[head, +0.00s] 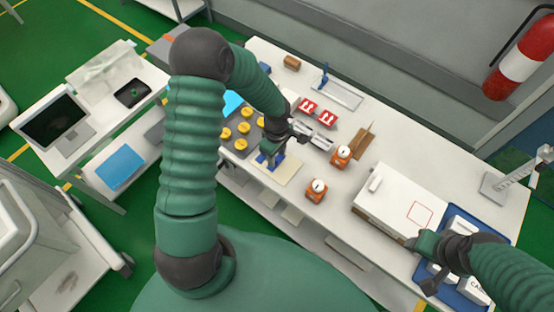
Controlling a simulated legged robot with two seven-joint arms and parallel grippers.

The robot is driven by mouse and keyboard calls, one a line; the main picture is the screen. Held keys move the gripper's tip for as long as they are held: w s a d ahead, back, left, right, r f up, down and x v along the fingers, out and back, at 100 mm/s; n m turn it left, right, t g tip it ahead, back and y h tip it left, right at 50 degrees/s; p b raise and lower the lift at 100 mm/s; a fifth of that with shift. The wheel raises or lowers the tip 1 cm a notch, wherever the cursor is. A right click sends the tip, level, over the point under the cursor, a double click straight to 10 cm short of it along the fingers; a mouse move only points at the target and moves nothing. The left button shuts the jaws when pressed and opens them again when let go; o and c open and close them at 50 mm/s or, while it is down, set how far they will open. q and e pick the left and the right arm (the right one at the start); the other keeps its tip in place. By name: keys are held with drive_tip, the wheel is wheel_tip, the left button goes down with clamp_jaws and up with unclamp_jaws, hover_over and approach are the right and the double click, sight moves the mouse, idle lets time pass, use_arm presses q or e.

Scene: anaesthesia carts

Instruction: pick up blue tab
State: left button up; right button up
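A small blue piece (271,160) stands on a cream board (288,174) near the front edge of the white table. A second blue upright piece (323,77) stands at a grey tray farther back, and I cannot tell which one is the blue tab. My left gripper (277,149) points down right over the nearer blue piece and partly covers it. Its fingers are too small and dark to show whether they are open or touching the piece. My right gripper (431,283) is at the lower right, by the blue tray, with its fingers unclear.
The white table (395,150) holds yellow round pieces (243,128), red blocks (318,113), two orange items (342,155), a brown wooden piece (363,141) and a white box (399,206). A blue tray (450,293) with white boxes lies at right. A laptop cart (95,150) stands left.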

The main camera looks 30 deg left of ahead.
use_arm(q)
drive_tip(key=shift+w+a+f, duration=0.1)
drive_tip(key=shift+a+f, duration=0.1)
drive_tip(key=shift+f, duration=0.4)
drive_tip(key=shift+d, duration=0.15)
clamp_jaws()
drive_tip(key=shift+r, duration=0.1)
